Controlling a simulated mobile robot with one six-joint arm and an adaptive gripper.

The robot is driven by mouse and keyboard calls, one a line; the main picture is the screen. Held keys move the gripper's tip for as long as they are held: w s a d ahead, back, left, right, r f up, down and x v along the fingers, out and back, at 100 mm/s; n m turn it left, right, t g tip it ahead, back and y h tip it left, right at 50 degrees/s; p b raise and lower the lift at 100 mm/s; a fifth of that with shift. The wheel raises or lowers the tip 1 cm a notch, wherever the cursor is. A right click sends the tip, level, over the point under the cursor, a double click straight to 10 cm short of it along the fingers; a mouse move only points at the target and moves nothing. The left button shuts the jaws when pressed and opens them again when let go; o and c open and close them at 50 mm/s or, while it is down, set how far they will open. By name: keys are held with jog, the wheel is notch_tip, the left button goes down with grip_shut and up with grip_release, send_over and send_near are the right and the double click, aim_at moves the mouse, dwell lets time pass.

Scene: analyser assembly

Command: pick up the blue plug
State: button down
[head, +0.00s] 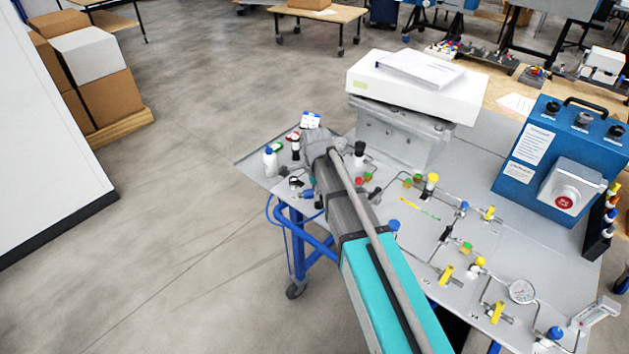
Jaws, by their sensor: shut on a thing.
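My arm reaches across the bench, and my gripper (313,192) is low at its left front edge, partly hidden behind my own arm. A small blue plug (308,194) shows at the gripper, just left of my arm. The gripper appears shut on it, but the fingers are small and mostly hidden. I cannot tell whether the plug is clear of the bench surface. Other blue caps show on the bench: one right of my arm (393,226), one on the tubing (463,207) and one at the front right (555,333).
A white bottle (270,161) and a dark bottle (296,149) stand left of my arm. A grey block under a white box (418,90) stands behind. Tubing with yellow valves (447,274) and a gauge (522,291) fills the right. A blue control box (560,150) stands at the back right.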

jog(key=shift+s+d+r+p, duration=0.2)
jog(key=shift+s+r, duration=0.15)
jog(key=shift+s, duration=0.4)
jog(key=shift+s+d+r+p, duration=0.1)
jog(key=shift+s+r+p, duration=0.15)
jog(key=shift+s, duration=0.45)
